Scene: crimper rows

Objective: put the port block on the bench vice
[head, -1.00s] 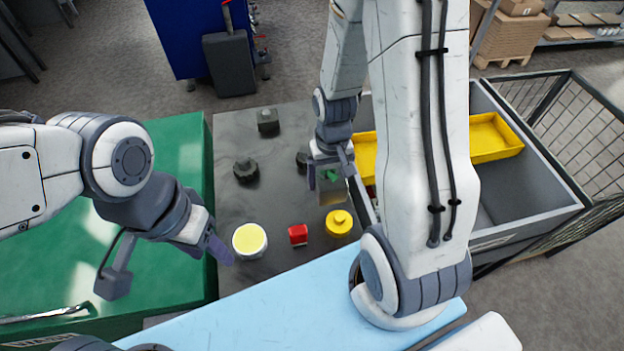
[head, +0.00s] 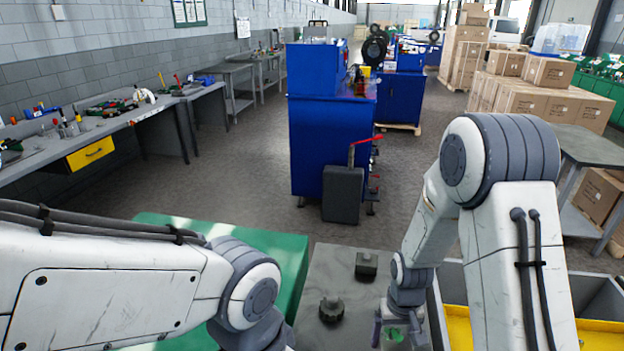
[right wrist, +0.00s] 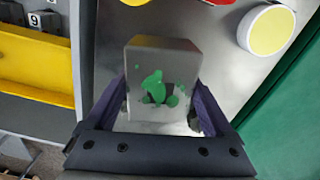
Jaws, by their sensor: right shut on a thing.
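The port block appears to be the grey block (right wrist: 152,60) with green marks on its face, seen in the right wrist view. It sits between the two fingers of my right gripper (right wrist: 162,108), which is shut on it. In the head view my right gripper (head: 396,335) is at the bottom edge, over the dark table top, with a bit of green between its fingers. My left arm comes in from the left, but its gripper is out of the frame. I cannot pick out the bench vice for certain.
A dark square fitting (head: 366,264) and a dark round knob (head: 331,309) stand on the table top (head: 335,270). A yellow-topped round thing (right wrist: 267,30) shows in the right wrist view. A grey bin (head: 595,292) with a yellow tray lies right; a blue cabinet (head: 325,140) stands ahead.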

